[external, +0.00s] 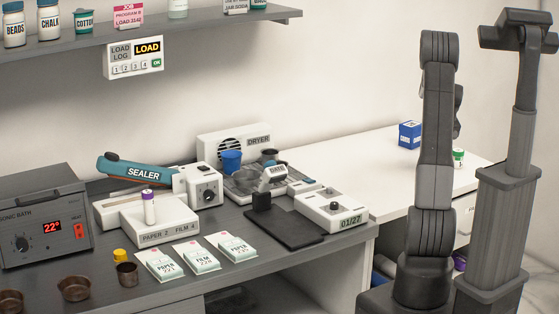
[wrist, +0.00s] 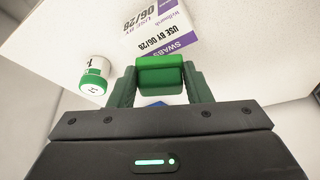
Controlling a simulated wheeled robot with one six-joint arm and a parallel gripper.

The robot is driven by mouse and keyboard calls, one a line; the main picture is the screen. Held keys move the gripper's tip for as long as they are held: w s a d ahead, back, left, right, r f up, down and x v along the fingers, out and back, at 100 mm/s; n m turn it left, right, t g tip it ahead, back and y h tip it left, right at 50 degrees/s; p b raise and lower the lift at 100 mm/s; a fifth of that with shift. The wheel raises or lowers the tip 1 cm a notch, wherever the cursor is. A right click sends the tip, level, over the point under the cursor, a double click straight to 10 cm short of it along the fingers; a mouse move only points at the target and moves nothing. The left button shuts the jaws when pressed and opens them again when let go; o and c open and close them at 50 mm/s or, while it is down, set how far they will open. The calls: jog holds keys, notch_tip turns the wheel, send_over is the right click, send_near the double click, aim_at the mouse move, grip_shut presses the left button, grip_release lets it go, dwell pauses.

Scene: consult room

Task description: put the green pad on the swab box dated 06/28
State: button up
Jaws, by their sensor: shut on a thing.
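In the wrist view my gripper (wrist: 160,82) is shut on the green pad (wrist: 160,62), a small green block held between the two dark green fingers. The swab box (wrist: 165,22) is white with a purple side, and its print reads SWABS and USE BY 06/28. It stands on the white surface past the fingertips, and the pad appears apart from it. In the external view my arm hides the gripper, the pad and the swab box.
A white jar with a green band (wrist: 96,75) stands left of the fingers. A blue box (external: 410,134) stands on the white table (external: 385,165); some blue shows under my gripper. The grey bench at left holds a sealer (external: 145,172), a dryer (external: 240,140) and several packets.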

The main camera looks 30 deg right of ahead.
jog(key=shift+f, duration=1.9)
jog(key=shift+f, duration=0.25)
jog(key=o, duration=1)
jog(key=shift+r, duration=0.1)
jog(key=shift+c, duration=0.2)
jog(key=shift+s+r, duration=0.1)
jog(key=shift+r, duration=0.45)
jog(key=v, duration=1.1)
jog(key=shift+s+b, duration=0.2)
jog(key=shift+b, duration=0.15)
